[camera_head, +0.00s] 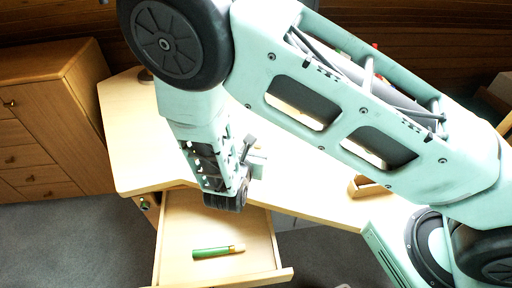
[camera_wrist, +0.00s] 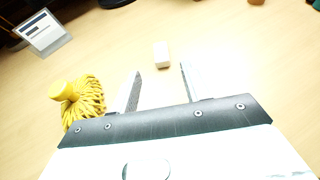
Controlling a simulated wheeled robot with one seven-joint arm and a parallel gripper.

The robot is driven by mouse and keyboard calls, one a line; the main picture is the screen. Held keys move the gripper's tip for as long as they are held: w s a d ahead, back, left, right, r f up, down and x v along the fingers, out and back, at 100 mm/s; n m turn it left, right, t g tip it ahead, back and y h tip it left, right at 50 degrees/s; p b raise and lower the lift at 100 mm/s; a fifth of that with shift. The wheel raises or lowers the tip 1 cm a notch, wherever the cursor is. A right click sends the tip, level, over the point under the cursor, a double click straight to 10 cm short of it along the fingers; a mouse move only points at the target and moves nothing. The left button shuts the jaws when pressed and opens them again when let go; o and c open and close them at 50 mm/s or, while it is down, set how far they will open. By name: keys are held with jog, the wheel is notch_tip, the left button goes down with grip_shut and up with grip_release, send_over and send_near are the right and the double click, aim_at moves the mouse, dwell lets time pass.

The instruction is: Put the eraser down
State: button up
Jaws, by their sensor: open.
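A small white block, which looks like the eraser (camera_wrist: 162,55), rests on the light wooden desk top in the wrist view. My gripper (camera_wrist: 160,72) is open, with one finger on each side and an empty gap between them. The eraser shows just beyond the fingertips, in line with the gap, and no finger appears to touch it. In the head view my arm covers much of the desk (camera_head: 125,135), and I cannot make out the eraser or my fingertips there.
A yellow mop-like object (camera_wrist: 85,100) lies left of my fingers. A tablet-like card (camera_wrist: 44,32) is farther left. An open drawer (camera_head: 180,225) below the desk holds a green tube (camera_head: 212,252). A wooden cabinet (camera_head: 50,120) stands at left. A small wooden box (camera_head: 365,188) is at right.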

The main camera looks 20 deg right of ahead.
jog(key=s+d+r+m+g+h, duration=0.1)
jog(key=s+d+r+m+g, duration=0.35)
jog(key=s+r+m, duration=0.2)
jog(key=s+a+r+m+g+y, duration=0.3)
jog(key=s+r+m, duration=0.3)
jog(key=s, duration=0.3)
jog(key=s+a+r+m+g+y, duration=0.3)
jog(key=s+r+m+y, duration=0.3)
jog(key=s+m, duration=0.3)
jog(key=shift+a+r+g, duration=0.15)
jog(key=shift+r+g, duration=0.2)
jog(key=shift+r, duration=0.35)
jog(key=shift+s, duration=0.1)
